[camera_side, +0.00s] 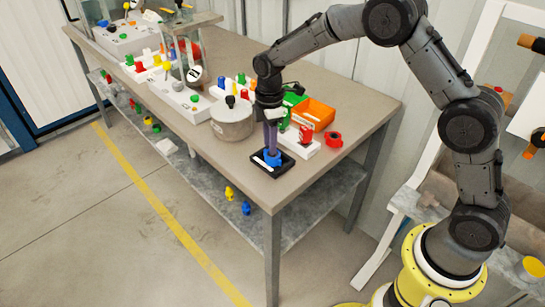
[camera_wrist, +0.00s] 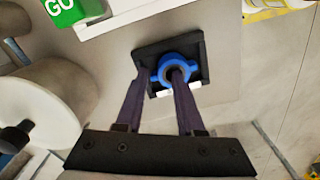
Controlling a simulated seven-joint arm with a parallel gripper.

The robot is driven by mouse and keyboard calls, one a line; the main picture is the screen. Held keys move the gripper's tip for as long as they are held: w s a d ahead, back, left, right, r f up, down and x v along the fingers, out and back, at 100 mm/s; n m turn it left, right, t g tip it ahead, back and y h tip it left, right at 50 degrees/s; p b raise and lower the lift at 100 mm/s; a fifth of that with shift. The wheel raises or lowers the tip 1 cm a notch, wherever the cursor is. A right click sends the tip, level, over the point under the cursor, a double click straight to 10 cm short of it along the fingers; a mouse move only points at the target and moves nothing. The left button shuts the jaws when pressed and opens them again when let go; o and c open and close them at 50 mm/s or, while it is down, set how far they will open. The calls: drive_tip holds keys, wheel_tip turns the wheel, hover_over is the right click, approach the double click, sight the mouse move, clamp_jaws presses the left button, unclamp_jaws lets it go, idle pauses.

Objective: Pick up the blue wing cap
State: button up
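The blue wing cap (camera_side: 272,158) sits in a small black square tray (camera_side: 286,171) near the front edge of the table. In the wrist view the cap (camera_wrist: 186,61) shows as a blue ring with side wings, inside the black tray (camera_wrist: 203,50). My gripper (camera_side: 270,149) points down at the cap from just above. In the wrist view my gripper's (camera_wrist: 157,77) two dark purple fingers are apart. The right fingertip overlaps the cap's centre and the left one is at the cap's left side, over the tray edge. I cannot tell whether either touches the cap.
A grey round pot (camera_side: 232,122) stands left of my gripper. The table front corner is clear.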

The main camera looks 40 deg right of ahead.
drive_tip(key=shift+f, duration=0.7)
clamp_jaws()
drive_tip(key=shift+r, duration=0.1)
